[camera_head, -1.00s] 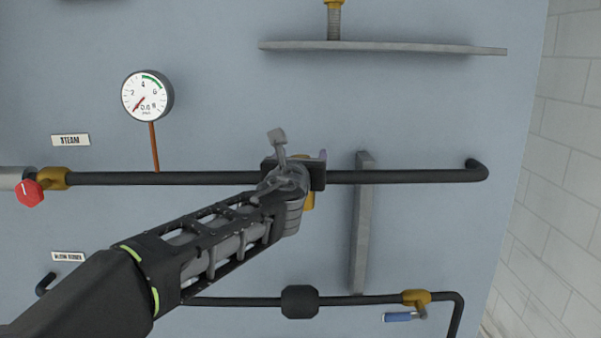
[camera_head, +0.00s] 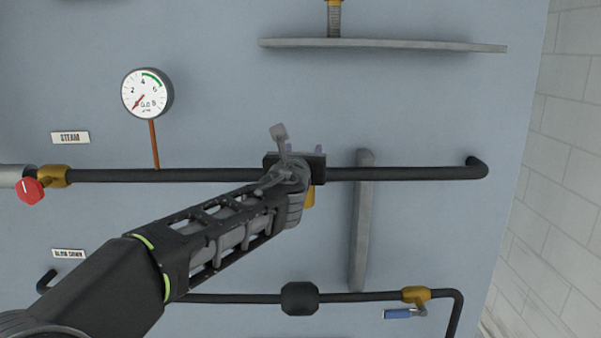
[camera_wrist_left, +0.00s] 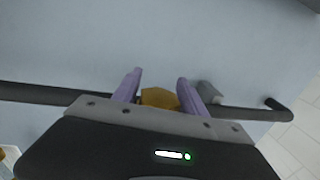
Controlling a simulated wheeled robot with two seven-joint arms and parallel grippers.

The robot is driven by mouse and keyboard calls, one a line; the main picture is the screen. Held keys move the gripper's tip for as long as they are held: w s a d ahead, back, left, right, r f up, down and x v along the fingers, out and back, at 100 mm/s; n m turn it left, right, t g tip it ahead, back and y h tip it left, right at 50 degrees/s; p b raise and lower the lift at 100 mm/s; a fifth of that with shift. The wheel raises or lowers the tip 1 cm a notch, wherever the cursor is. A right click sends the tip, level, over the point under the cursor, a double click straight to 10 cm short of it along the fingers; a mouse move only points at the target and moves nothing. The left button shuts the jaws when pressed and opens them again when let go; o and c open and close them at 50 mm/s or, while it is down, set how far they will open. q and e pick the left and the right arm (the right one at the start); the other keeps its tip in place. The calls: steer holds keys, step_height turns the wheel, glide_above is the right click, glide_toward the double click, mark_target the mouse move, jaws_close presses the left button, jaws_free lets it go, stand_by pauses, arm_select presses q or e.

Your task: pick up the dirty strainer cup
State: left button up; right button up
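My left gripper (camera_head: 304,150) is in front of the upper black pipe, its arm coming in from the lower left. In the left wrist view its two purple fingers (camera_wrist_left: 160,77) are apart, with a brass-coloured part (camera_wrist_left: 158,97) showing between them. A bit of this brass part (camera_head: 309,199) also shows just below the gripper in the head view; the rest is hidden. It may be the dirty strainer cup, but I cannot tell for sure. I cannot tell whether the fingers touch it. My right gripper is not in view.
The upper black pipe (camera_head: 400,174) runs along the blue-grey wall. A grey upright bar (camera_head: 361,225) stands right of the gripper. A shelf (camera_head: 400,45) above bears a brass-topped ribbed piece (camera_head: 334,18). A gauge (camera_head: 147,93) and red-handled valve (camera_head: 30,190) are left.

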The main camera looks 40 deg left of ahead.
arm_select(q)
jaws_close()
stand_by(0.3)
steer(key=shift+r, duration=0.1)
step_height(320, 180, up, 10)
steer(key=p, duration=0.5)
stand_by(0.4)
